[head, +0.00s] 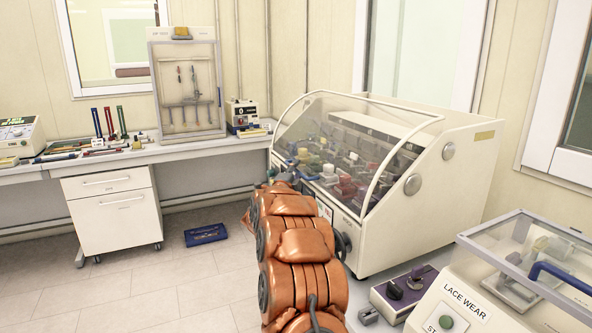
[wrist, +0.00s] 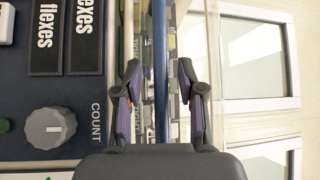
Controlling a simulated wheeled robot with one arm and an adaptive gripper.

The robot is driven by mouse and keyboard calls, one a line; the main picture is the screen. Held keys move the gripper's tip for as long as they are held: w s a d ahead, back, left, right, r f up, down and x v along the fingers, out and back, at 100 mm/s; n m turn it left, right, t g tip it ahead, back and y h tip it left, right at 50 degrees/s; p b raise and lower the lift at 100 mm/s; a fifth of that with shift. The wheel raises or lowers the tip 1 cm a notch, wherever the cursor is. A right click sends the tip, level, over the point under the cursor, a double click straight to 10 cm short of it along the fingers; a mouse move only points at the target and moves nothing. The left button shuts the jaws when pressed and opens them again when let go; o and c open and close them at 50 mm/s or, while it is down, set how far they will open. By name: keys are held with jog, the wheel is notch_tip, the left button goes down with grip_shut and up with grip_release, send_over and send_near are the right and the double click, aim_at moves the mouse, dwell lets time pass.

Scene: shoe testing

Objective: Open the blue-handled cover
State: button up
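My gripper (wrist: 159,68) is open in the wrist view. Its two dark fingers stand on either side of a long blue bar (wrist: 160,40), with gaps on both sides. The bar runs beside a clear pane and a dark blue panel (wrist: 90,80) with "flexes" labels. In the head view my orange arm reaches to the front of a large cream machine with a curved clear cover (head: 345,135), which is down. The arm hides most of my gripper and any handle there.
A LACE WEAR machine (head: 465,300) with a clear lid and its own blue handle (head: 562,278) stands at the right. A purple control box (head: 405,290) is beside my arm. A workbench (head: 190,150) with tools is at the back left; a blue tray (head: 206,235) lies on the floor.

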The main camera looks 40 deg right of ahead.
grip_shut()
dwell(0.3)
dwell(0.5)
